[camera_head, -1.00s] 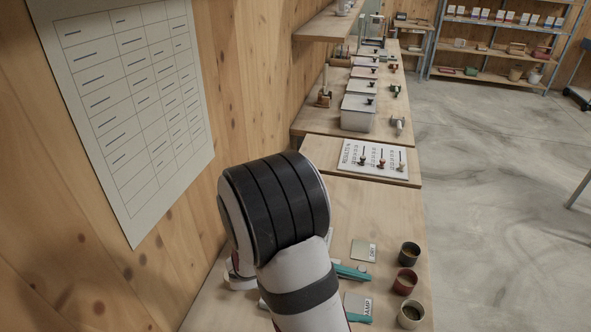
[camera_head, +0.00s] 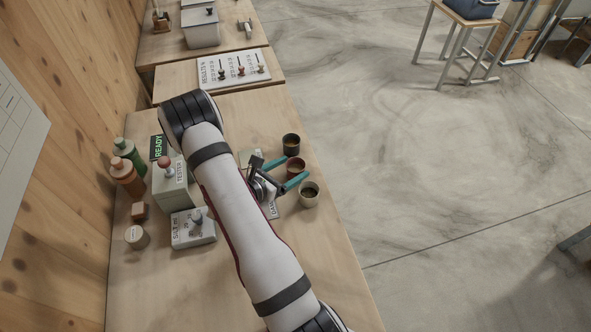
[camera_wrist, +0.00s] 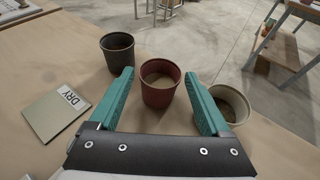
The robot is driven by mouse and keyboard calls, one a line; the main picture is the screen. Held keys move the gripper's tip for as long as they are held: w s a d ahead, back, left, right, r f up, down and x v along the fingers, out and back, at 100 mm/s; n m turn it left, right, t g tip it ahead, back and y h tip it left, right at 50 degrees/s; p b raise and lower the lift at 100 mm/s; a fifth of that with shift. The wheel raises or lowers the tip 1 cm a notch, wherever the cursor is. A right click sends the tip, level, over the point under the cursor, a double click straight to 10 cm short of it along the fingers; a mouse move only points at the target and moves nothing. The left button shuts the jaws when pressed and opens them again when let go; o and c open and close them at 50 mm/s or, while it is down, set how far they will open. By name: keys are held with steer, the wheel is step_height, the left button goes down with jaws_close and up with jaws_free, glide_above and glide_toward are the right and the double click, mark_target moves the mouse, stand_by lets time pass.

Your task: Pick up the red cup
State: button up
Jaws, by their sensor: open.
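The red cup (camera_wrist: 160,92) stands upright on the wooden table in the wrist view, with something brownish inside. It sits between and just ahead of my gripper's (camera_wrist: 162,88) two teal fingers, which are spread open and empty. In the head view the red cup (camera_head: 296,166) is the middle of three cups at the table's right edge. My gripper (camera_head: 293,177) reaches toward it from the left there, and my arm hides part of the table.
A black cup (camera_wrist: 118,52) stands to the left of the red one and a pale cup (camera_wrist: 236,105) to the right, close to a finger. A DRY card (camera_wrist: 56,108) lies at left. A tester box (camera_head: 172,190), bottles (camera_head: 127,178) and a small block (camera_head: 139,210) stand left of my arm.

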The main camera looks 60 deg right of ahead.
steer(key=shift+d+f, duration=0.15)
steer(key=shift+d, duration=0.25)
steer(key=c, duration=1.1)
steer(key=shift+c, duration=0.2)
